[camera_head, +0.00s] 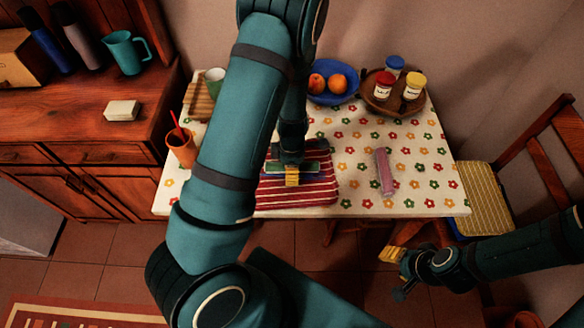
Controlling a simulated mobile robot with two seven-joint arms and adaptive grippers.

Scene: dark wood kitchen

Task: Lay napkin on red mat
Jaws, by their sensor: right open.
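The red mat (318,193), dark red with pale stripes, lies at the table's front edge, partly hidden by my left arm. A narrow folded pink cloth, which looks like the napkin (384,172), lies on the tablecloth right of the mat, apart from it. My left gripper (292,176) is over the mat, its yellow tip pointing toward the front edge; whether its jaws are open and whether it touches the mat cannot be told. My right gripper (392,255) is open and empty, low in front of the table's right part, away from the napkin.
A chair (484,196) stands at the right. The cloth around the napkin is clear.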

